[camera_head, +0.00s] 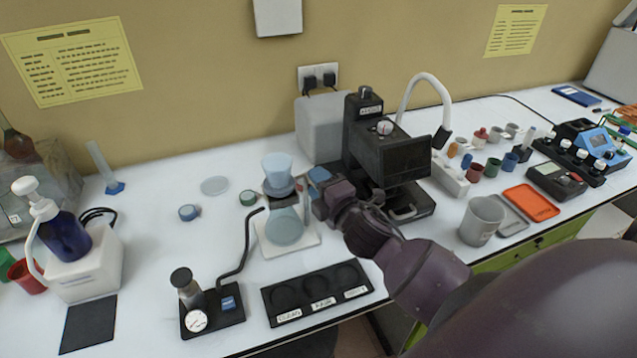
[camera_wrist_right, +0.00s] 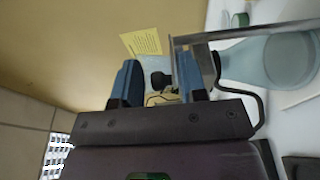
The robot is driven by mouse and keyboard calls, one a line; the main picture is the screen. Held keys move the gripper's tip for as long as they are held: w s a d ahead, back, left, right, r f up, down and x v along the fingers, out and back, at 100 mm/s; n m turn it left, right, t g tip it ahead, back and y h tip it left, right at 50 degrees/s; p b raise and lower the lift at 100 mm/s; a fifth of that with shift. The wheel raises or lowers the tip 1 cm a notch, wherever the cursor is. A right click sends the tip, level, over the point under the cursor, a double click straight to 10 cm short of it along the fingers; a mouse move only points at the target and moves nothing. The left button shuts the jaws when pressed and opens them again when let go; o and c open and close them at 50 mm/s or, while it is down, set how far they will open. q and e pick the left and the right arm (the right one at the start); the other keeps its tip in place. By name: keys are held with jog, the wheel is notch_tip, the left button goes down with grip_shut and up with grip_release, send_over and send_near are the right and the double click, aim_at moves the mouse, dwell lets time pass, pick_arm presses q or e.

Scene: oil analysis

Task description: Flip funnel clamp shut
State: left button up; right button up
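A pale blue funnel (camera_head: 278,172) sits upright on a clear flask with bluish liquid (camera_head: 284,228). The flask also shows at the right of the right wrist view (camera_wrist_right: 270,62). A thin grey metal frame (camera_wrist_right: 243,34), which looks like the clamp, crosses in front of it, its end bar beside one finger. In the head view the clamp is too small to make out clearly. My right gripper (camera_wrist_right: 157,82) is open, its two blue fingers apart with nothing seen gripped. In the head view it (camera_head: 318,184) is just right of the funnel. My left gripper is not in view.
A black pump with a gauge (camera_head: 208,302) and curved tube stands left of the flask. A black labelled tray (camera_head: 316,294) lies in front. A black instrument (camera_head: 385,150) stands close behind my right gripper. A grey cup (camera_head: 481,221) is to the right.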

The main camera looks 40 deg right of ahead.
jog(key=shift+r, duration=0.1)
grip_shut()
